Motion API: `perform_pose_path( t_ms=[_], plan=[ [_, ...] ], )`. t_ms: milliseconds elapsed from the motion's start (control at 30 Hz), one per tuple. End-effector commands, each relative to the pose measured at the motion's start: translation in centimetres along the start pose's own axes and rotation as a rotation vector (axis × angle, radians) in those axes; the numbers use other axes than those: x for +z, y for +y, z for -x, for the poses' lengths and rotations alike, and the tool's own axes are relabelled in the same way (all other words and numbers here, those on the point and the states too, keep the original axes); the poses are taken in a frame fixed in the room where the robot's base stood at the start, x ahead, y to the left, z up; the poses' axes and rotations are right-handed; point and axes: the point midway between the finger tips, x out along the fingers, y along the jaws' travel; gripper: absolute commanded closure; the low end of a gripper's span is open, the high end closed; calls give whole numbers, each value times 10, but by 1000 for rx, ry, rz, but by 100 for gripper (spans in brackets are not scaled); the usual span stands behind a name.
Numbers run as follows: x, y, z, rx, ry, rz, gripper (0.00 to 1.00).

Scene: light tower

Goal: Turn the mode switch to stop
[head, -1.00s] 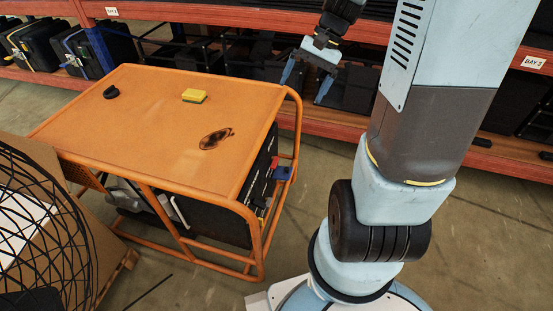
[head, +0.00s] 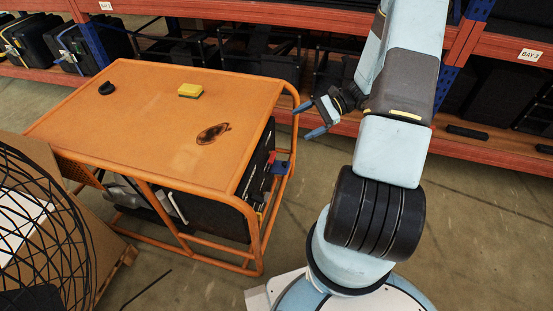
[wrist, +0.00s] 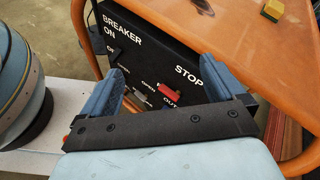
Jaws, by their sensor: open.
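The black control panel (wrist: 150,50) on the side of the orange-framed generator fills the middle of the wrist view. It carries white labels including BREAKER, ON, OPEN, OUT and STOP. A red part (wrist: 171,92) and a grey part (wrist: 141,89) show on it below the STOP label (wrist: 189,76). I cannot tell which control is the mode switch, and my gripper body hides the lower panel. My gripper (wrist: 160,72) is open and empty, its blue fingers spread in front of the panel. In the head view my gripper (head: 309,119) is right of the generator, apart from it.
The generator's orange top (head: 150,115) holds a yellow sponge (head: 190,90), a black knob-like piece (head: 106,88) and a dark stain. Its orange tube frame (head: 252,230) runs around the panel. A black wire cage (head: 40,230) stands at left. Racks line the back.

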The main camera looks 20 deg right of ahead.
Motion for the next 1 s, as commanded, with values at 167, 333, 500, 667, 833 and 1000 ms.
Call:
perform_pose_path(
  t_ms=[167,333,500,667,833,1000],
  plan=[
    [-47,18,-8,-133,-72,-117,4],
    [-89,38,-17,-262,-134,-218,4],
    [-130,61,-30,-395,-189,-322,4],
    [-160,81,-41,-506,-230,-402,4],
    [-180,95,-50,-583,-255,-456,4],
    [-186,98,-55,-610,-265,-474,4]
  ],
)
